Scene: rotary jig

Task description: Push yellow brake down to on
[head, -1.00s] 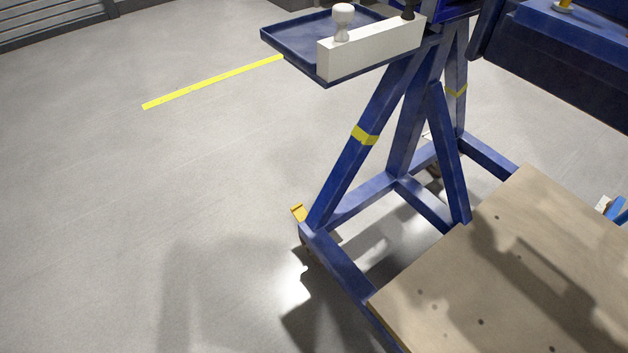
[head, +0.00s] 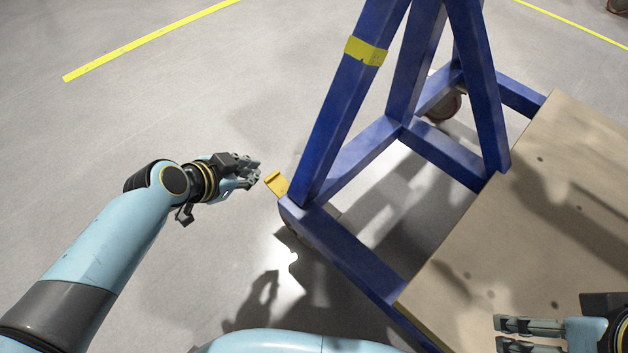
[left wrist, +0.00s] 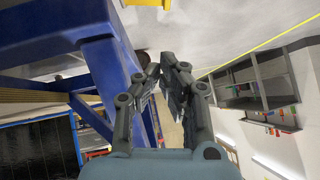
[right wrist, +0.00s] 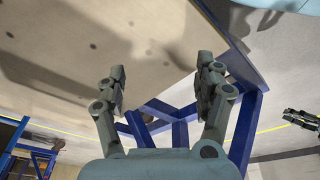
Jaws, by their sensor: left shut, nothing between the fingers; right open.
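The yellow brake (head: 276,183) is a small tab at the near left foot of the blue frame (head: 340,248), above a caster that is mostly hidden. It slants outward and up from the frame's corner. A piece of it also shows at the top edge of the left wrist view (left wrist: 148,3). My left gripper (head: 253,174) is shut and empty, just left of the brake and a little higher in the picture. A small gap shows between them. My right gripper (head: 499,336) is open and empty over the wooden board at the lower right.
A wooden board (head: 540,200) lies on the frame's base at the right. Blue slanted posts (head: 350,100) rise beside the brake. A red caster (head: 443,107) shows at the back. The grey floor (head: 120,130) to the left is clear, with a yellow line (head: 150,40).

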